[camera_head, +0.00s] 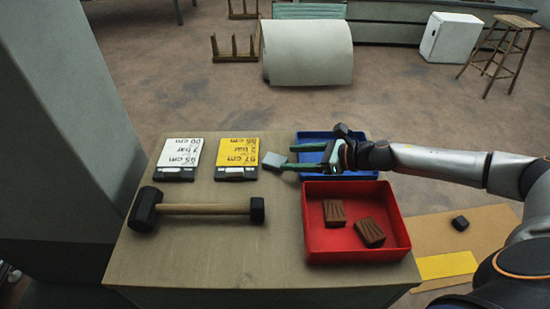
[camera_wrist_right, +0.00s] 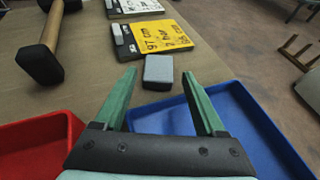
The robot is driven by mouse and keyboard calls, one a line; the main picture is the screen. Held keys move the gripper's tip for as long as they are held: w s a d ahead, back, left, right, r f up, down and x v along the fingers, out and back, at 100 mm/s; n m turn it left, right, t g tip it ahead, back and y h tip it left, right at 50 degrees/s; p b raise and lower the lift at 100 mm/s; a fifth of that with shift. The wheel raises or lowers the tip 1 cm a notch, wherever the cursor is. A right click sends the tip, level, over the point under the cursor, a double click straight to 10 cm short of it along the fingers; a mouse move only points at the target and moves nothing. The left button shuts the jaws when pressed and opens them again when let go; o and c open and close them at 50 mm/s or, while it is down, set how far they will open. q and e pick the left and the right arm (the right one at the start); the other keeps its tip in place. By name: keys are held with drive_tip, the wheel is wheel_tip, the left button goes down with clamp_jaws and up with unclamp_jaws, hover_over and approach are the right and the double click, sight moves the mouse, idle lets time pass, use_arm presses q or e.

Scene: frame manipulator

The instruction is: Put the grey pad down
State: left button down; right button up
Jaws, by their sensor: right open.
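The grey pad (camera_head: 274,160) lies on the tabletop, just left of the blue tray and near the lower right corner of the yellow card. In the right wrist view the pad (camera_wrist_right: 159,69) sits just beyond my fingertips. My right gripper (camera_head: 286,158) reaches in from the right over the blue tray. Its green fingers are spread and nothing is between them; they show in the right wrist view (camera_wrist_right: 160,76). Whether a fingertip touches the pad I cannot tell. My left gripper is not in view.
A blue tray (camera_head: 309,136) lies under my right gripper. A red tray (camera_head: 315,245) in front holds two brown blocks (camera_head: 352,223). A yellow card (camera_head: 237,152), a white card (camera_head: 181,152) and a mallet (camera_head: 205,208) lie to the left. Bare tabletop (camera_head: 215,250) is at the front left.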

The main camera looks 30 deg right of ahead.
sight(270, 158)
drive_tip(key=shift+p+x, duration=0.6)
drive_tip(key=shift+x, duration=2.45)
drive_tip(key=shift+c, duration=0.4)
clamp_jaws()
